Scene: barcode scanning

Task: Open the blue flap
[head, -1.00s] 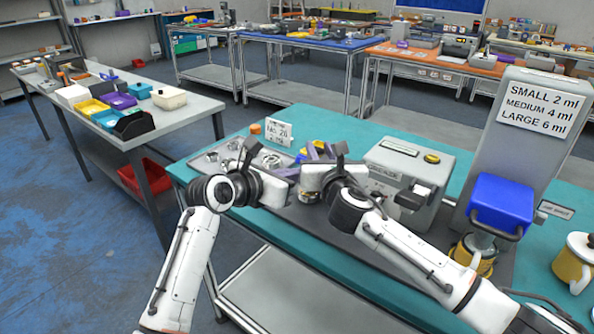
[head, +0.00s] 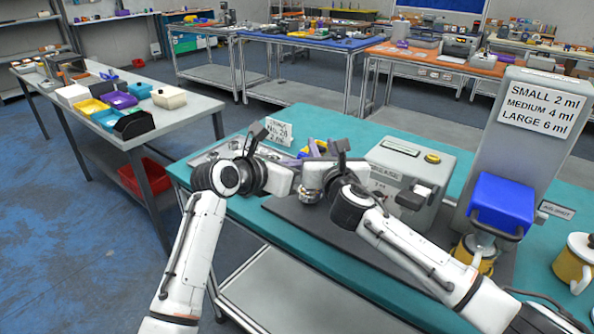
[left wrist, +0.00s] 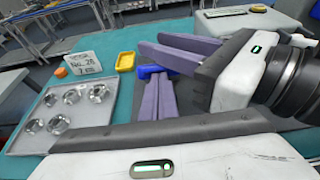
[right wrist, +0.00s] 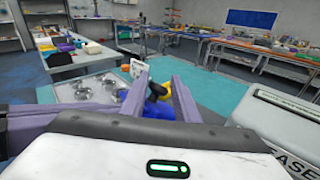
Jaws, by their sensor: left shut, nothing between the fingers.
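A blue part (left wrist: 150,71) lies near both grippers' purple fingertips in the left wrist view. It also shows between the right fingers in the right wrist view (right wrist: 157,108), partly covered. I cannot tell whether it is a flap. My left gripper (left wrist: 160,80) is shut and empty, its tips close to this part; contact is unclear. My right gripper (right wrist: 159,79) has its fingers apart, and it also shows in the head view (head: 316,148). A larger blue block (head: 502,203) with a dark handle is on the grey dispenser (head: 536,120), well right of both grippers.
A metal tray (left wrist: 28,140) with round parts, a number sign (left wrist: 84,67) and a yellow bin (left wrist: 126,61) are close by. A grey machine (head: 412,170) stands just right of my right gripper. A yellow-white mug (head: 575,265) is at far right. The teal table is clear at the back.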

